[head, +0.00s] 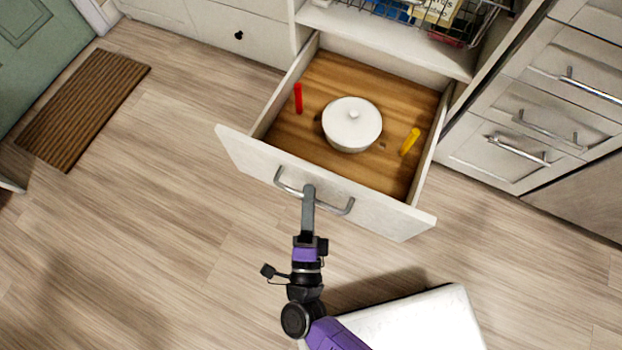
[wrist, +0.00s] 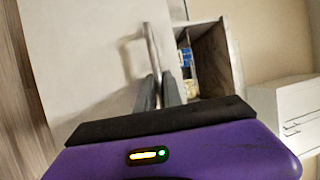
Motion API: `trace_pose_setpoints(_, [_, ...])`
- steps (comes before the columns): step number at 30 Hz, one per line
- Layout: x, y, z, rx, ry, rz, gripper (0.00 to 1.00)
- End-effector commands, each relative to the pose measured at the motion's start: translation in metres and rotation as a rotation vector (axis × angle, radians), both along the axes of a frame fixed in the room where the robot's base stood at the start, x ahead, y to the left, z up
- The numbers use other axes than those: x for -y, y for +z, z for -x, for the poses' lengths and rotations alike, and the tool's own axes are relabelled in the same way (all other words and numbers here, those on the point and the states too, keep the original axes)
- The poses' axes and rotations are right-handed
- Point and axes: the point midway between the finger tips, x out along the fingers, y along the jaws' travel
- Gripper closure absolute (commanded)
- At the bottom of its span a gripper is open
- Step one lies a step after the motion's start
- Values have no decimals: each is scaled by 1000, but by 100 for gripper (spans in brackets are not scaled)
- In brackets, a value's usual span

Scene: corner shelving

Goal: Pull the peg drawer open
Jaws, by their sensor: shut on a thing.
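The peg drawer (head: 330,187) is pulled well out of the cabinet in the head view, its wooden inside showing. Inside it are a white lidded pot (head: 351,127), a red peg (head: 298,98) to the left of the pot and a yellow peg (head: 410,141) to its right. A grey bar handle (head: 289,188) is fixed on the drawer's white front. My gripper (head: 309,192) is shut on the handle, near its middle. In the wrist view the fingers (wrist: 157,92) close on the handle (wrist: 152,50) in front of the pale drawer front (wrist: 85,60).
A wire basket (head: 420,18) with packets sits on the shelf above the drawer. White drawers with bar handles (head: 535,125) stand at the right. A brown slatted mat (head: 83,105) lies at the left.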

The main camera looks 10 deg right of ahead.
Motion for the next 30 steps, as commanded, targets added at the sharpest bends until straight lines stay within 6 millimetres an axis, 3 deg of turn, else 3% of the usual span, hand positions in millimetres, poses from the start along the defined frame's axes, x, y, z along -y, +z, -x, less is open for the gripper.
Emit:
trace_pose_setpoints(8, [0,-2,1,-4,0,-1,100])
trace_pose_setpoints(9, [0,-2,1,-4,0,0,81])
trace_pose_setpoints(12, [0,-1,0,-3,0,-1,67])
trace_pose_setpoints(23, [-1,-1,4,-2,0,0,67])
trace_pose_setpoints(30, [-10,-8,38,-5,0,1,67])
